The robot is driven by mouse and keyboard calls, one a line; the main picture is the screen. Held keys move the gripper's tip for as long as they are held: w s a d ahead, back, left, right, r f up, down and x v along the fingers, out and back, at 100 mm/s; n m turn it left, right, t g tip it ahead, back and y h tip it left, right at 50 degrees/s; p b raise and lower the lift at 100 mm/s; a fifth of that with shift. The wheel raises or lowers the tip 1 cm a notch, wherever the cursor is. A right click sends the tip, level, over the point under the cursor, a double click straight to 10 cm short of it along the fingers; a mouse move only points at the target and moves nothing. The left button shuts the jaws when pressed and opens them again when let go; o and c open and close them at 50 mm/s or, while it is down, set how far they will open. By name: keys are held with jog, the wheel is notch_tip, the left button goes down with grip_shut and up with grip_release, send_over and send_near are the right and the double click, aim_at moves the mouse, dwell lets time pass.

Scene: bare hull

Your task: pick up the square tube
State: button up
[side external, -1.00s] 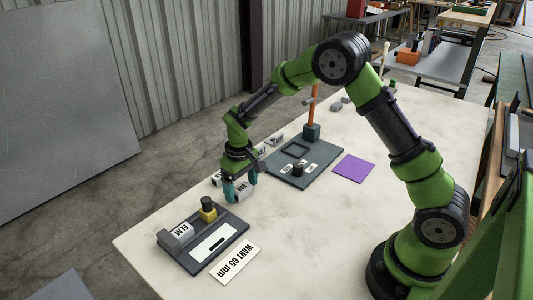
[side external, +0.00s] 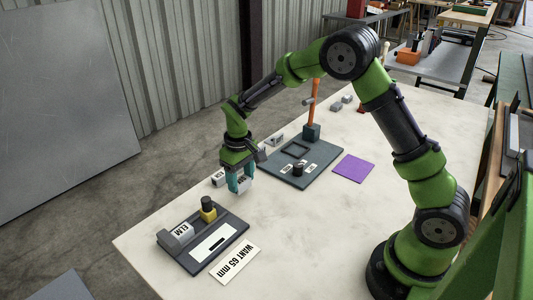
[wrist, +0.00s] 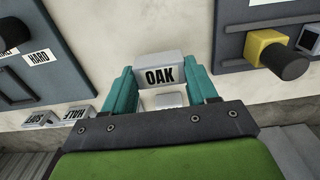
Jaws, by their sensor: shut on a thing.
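My gripper (side external: 240,181) is shut on a light grey square-sided piece (side external: 244,186) with a black-lettered label. In the wrist view this piece (wrist: 159,71) reads OAK and sits between the two teal fingers. It is held just above the pale table. Whether it is a hollow tube I cannot tell, as its ends are hidden. A second pale piece (wrist: 165,101) shows nearer the wrist, partly hidden by my gripper.
A dark tray (side external: 237,236) with an ELM piece (side external: 178,236) and a yellow block with black knob (side external: 208,209) is in front. A WANT 65 mm card (side external: 235,263) lies beside it. A dark plate (side external: 289,179) with an orange post (side external: 314,100) stands behind. A purple square (side external: 354,168) lies right.

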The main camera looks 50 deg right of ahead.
jog(key=s, duration=0.5)
jog(key=s+r, duration=0.1)
jog(key=s, duration=0.4)
jog(key=s+r, duration=0.1)
jog(key=s, duration=0.4)
jog(key=shift+s+d+r, duration=0.1)
jog(key=shift+d+r, duration=0.05)
jog(key=shift+d, duration=0.15)
jog(key=shift+s+d, duration=0.25)
jog(key=shift+d, duration=0.05)
jog(key=s+d+m, duration=0.5)
jog(key=d+m, duration=0.1)
jog(key=s+d+m, duration=0.4)
jog(key=d+m, duration=0.1)
jog(key=d, duration=0.1)
jog(key=s+d+m, duration=0.5)
jog(key=d+m, duration=0.1)
jog(key=shift+s+d+r+m, duration=0.3)
jog(key=shift+r, duration=0.05)
jog(key=shift+w+d, duration=0.15)
send_over(354, 167)
jog(key=shift+f, duration=2.5)
